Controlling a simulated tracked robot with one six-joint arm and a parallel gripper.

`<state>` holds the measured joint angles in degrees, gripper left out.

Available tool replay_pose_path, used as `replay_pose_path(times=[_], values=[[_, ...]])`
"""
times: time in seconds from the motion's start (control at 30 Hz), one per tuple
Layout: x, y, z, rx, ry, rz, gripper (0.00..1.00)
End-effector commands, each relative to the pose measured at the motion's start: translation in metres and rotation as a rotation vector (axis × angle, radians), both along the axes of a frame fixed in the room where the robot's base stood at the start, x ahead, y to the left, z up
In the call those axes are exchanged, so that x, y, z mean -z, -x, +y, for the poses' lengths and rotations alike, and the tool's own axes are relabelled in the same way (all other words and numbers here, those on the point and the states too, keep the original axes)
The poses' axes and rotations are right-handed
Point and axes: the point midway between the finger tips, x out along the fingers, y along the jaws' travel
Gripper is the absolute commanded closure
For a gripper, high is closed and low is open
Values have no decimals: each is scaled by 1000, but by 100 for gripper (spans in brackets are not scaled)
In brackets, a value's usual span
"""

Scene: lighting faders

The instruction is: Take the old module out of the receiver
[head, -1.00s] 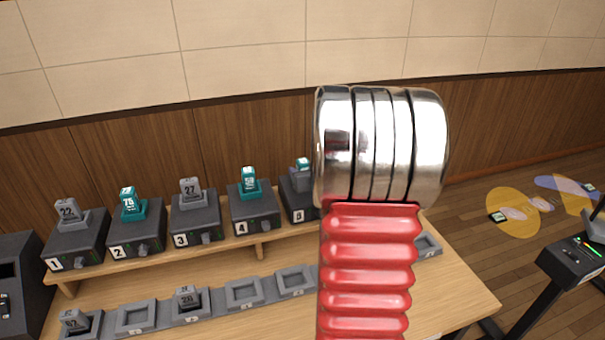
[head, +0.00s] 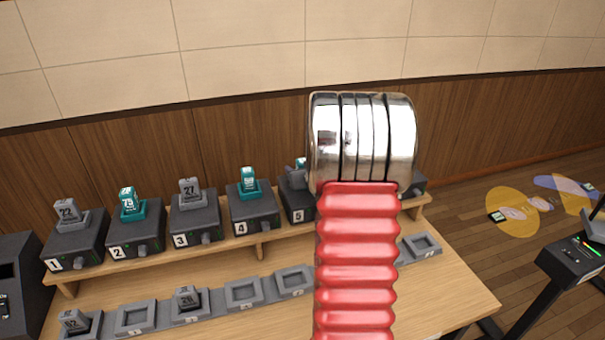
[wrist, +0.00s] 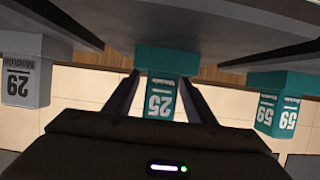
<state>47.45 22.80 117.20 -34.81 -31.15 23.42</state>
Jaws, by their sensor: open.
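In the wrist view, a teal module (wrist: 160,97) marked 25, upside down in the picture, stands between the two fingers of my gripper (wrist: 161,80). The fingers are open, one on each side; I cannot tell whether they touch it. In the head view only the top of a teal module (head: 301,163) shows at receiver 5 (head: 298,205). My red and silver arm hides the rest and most of my gripper. A grey module (wrist: 25,72) marked 29 and a teal module (wrist: 278,103) marked 59 flank it in the wrist view.
Receivers 1 (head: 75,245) to 4 (head: 253,212) stand left on the shelf, each holding a grey or teal module. Below is a row of cradles; some, like this one (head: 244,293), are empty, and two hold grey modules. A black stand (head: 575,260) is at right.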

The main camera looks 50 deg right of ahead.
Motion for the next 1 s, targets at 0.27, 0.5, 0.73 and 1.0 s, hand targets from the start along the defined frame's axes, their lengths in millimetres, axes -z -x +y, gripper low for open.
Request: replay_pose_path(times=[0.27, 0.5, 0.73, 1.0], values=[[5, -11, -6, 0, 1, 0, 50], [5, -11, -6, 0, 1, 0, 50], [5, -11, -6, 0, 1, 0, 51], [5, -11, -6, 0, 1, 0, 70]])
